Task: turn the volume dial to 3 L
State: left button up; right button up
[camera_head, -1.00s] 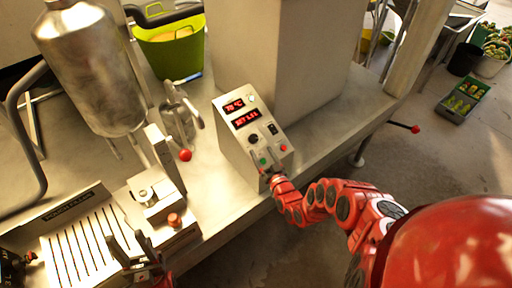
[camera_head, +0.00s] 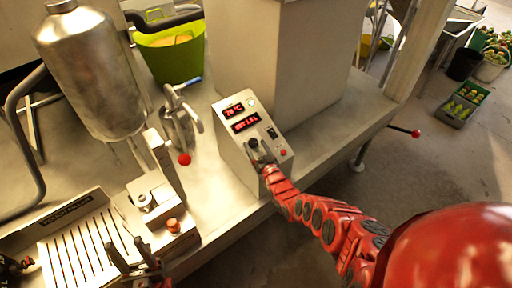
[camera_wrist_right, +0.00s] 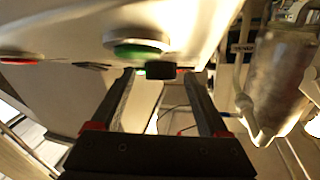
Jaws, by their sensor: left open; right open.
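The grey control box (camera_head: 240,160) stands on the steel counter, with two red displays (camera_head: 243,122); I cannot read the lower one surely. The black volume dial (camera_head: 253,143) sits below the displays. My right gripper (camera_head: 262,154) is open, its fingertips at the dial in the head view and partly covering the panel. In the right wrist view, a short black knob, apparently the dial (camera_wrist_right: 160,71), shows between the tips of the open right gripper (camera_wrist_right: 162,76). A green button (camera_wrist_right: 138,48) is just beyond. My left gripper (camera_head: 128,250) is open and empty at the lower left.
A black switch (camera_head: 271,132) and a red button (camera_head: 283,153) flank the dial on the panel. Clear counter lies right of the box.

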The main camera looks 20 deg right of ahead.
grip_shut()
jog(key=shift+m+h, duration=1)
jog(key=shift+a+m+h+b, duration=0.35)
jog(key=shift+m+h+b, duration=0.05)
jog(key=shift+b, duration=0.05)
jog(key=m+g+h+b, duration=0.1)
jog(key=b, duration=0.1)
jog(key=m+h+b, duration=0.2)
jog(key=b, duration=0.1)
jog(key=m+g+h+b, duration=0.1)
jog(key=m+b, duration=0.1)
jog(key=shift+a+f+g+h, duration=0.2)
jog(key=shift+f+g+h, duration=0.1)
jog(key=shift+h, duration=0.1)
jog(key=shift+w+a+r+m+g+h+b, duration=0.15)
jog(key=shift+a+r+m+g+h+b, duration=0.2)
jog(key=shift+m+b, duration=0.4)
jog(key=shift+w+r+m+g+h+b, duration=0.15)
jog(key=shift+m+g+h+b, duration=0.6)
jog(key=shift+m+h+b, duration=0.15)
jog(key=shift+w+r+m+g+h+b, duration=0.15)
jog(key=shift+m+g+h+b, duration=0.8)
jog(key=shift+m+g+b, duration=0.5)
jog(key=shift+a, duration=0.1)
